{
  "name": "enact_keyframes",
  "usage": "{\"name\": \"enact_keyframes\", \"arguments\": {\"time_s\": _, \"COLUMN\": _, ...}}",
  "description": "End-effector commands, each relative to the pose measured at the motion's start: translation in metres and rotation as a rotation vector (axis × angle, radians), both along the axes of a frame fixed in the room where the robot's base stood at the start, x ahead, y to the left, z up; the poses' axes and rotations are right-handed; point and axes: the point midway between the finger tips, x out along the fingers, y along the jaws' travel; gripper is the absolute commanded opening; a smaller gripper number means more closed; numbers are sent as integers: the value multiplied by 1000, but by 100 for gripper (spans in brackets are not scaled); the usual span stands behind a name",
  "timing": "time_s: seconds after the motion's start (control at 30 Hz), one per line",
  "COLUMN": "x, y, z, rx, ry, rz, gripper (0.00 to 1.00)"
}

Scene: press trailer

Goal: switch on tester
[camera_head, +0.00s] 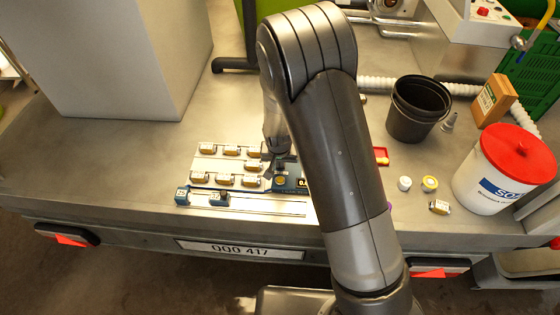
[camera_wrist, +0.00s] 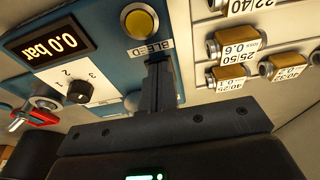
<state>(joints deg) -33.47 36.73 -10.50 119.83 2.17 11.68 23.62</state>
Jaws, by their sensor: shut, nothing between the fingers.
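The tester (camera_head: 290,186) is a blue panel near the front edge of the bench, partly hidden by my arm. A yellow round button (camera_wrist: 139,22) sits above the BLEED label. A black knob (camera_wrist: 79,92) has marks 1, 2 and 3 beside it; its setting is unclear. My gripper (camera_wrist: 158,64) is shut and empty, its tips over the panel by the BLEED label. Contact cannot be told. In the head view my gripper (camera_head: 276,150) is at the tester's back edge.
Brass fittings with labels (camera_wrist: 233,46) stand in rows beside the tester. A red-handled part (camera_wrist: 35,117) lies on its other side. A black bucket (camera_head: 418,108), a white tub with red lid (camera_head: 505,170) and small jars (camera_head: 429,184) stand right.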

Motion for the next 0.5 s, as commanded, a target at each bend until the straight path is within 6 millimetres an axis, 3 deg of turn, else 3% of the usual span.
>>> {"name": "enact_keyframes", "arguments": {"time_s": 0.5, "x": 15, "y": 0, "z": 7, "rx": 0, "ry": -1, "rz": 1, "gripper": 0}}
